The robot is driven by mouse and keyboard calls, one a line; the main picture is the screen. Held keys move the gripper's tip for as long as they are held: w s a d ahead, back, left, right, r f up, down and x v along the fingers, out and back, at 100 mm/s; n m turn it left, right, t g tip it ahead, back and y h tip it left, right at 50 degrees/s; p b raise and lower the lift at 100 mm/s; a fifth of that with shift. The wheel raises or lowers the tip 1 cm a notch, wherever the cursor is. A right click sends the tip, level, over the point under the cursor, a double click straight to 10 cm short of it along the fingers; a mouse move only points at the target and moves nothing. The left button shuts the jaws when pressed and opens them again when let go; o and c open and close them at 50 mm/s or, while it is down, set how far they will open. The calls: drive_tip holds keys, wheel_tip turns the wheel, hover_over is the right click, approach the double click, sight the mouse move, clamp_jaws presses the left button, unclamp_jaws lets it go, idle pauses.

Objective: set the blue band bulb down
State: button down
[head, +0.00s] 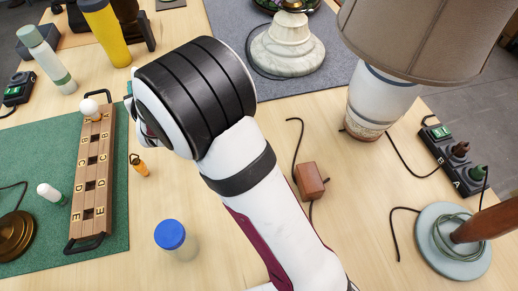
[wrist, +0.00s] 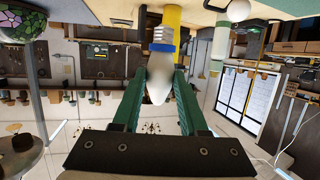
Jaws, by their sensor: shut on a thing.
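My gripper shows in the wrist view (wrist: 159,82) with its green fingers shut on the blue band bulb (wrist: 157,78). The bulb is white, with a blue band and a metal screw base pointing away from the gripper's palm. In the head view my arm's dark, rounded wrist hides the bulb and nearly all of the gripper. A wooden rack (head: 78,202) with lettered square slots and black handles stands on the green mat (head: 38,152), left of my wrist.
A yellow bottle (head: 108,35) and a white-green bottle (head: 45,60) stand behind the rack. A blue-capped jar (head: 170,236), an orange item (head: 138,164) and a brown block (head: 310,181) with a cord are nearer. A shaded lamp (head: 375,100) stands right. Bare table lies around the jar.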

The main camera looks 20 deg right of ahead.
drive_tip(key=s+d+m+h, duration=0.2)
drive_tip(key=d+m+h, duration=0.25)
drive_tip(key=d, duration=0.55)
drive_tip(key=s+d+m+h, duration=0.25)
drive_tip(key=d+h, duration=0.25)
drive_tip(key=d, duration=0.5)
drive_tip(key=s+d+f+m+g+h, duration=0.1)
drive_tip(key=s+d+m+g+h, duration=0.55)
drive_tip(key=s+d, duration=0.6)
drive_tip(key=shift+m+t, duration=0.25)
drive_tip(key=f, duration=0.5)
drive_tip(key=w+d+f, duration=0.1)
drive_tip(key=f, duration=1.1)
drive_tip(key=shift+w+d, duration=0.25)
drive_tip(key=shift+d, duration=0.1)
drive_tip(key=shift+f, duration=0.15)
drive_tip(key=shift+c, duration=2.2)
unclamp_jaws()
